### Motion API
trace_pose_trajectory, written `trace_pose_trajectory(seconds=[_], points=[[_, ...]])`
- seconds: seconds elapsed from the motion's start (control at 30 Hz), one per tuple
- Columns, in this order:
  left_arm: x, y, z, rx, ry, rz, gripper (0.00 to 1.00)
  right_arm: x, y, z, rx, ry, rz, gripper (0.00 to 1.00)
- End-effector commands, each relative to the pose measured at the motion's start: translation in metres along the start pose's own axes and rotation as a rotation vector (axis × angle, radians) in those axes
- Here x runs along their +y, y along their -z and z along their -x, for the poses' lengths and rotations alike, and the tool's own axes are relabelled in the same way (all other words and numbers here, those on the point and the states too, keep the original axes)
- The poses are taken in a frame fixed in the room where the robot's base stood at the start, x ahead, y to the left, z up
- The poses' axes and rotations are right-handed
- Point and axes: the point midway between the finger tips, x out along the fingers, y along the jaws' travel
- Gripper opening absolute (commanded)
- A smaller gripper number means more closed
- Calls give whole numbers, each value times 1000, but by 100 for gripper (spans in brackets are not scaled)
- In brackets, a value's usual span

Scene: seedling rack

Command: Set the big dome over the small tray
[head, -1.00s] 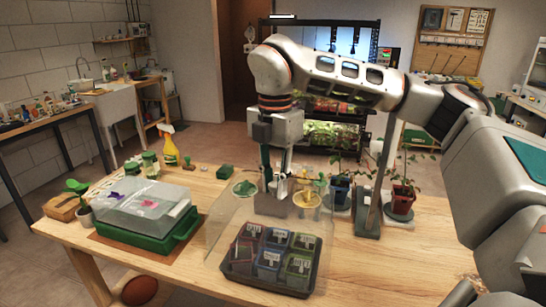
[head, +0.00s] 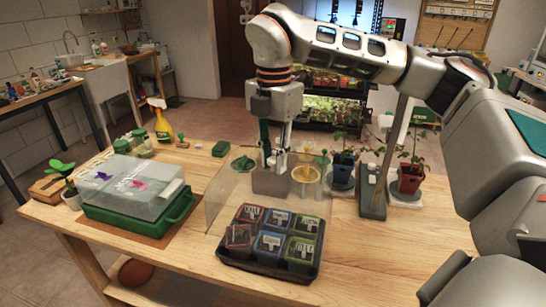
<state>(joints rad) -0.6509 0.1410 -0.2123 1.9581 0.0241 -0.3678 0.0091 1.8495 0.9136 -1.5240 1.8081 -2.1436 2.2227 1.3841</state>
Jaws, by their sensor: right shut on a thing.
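The small tray (head: 268,270) is black and stands near the table's front, with several dark pots with label tags in it. A big clear dome (head: 224,200) shows as a faint see-through shape behind and over the tray's back part. My right gripper (head: 275,163) points down and is shut on the dome near its top. The dome's rim is faint, and I cannot tell whether it touches the tray. Things behind the dome show through it. My left gripper is out of view.
A green tray (head: 140,222) under a clear stickered cover (head: 125,187) stands at left on a brown mat. A grey holder (head: 270,183), a yellow round piece (head: 306,174) and potted plants (head: 410,178) stand behind. The table's right front is clear.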

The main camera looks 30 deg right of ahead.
Motion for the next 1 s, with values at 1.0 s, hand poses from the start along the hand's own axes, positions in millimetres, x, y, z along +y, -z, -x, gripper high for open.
trace_pose_trajectory(seconds=[1.0], points=[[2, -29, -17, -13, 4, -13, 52, 0, 0, -72, 1, 2, 0, 0]])
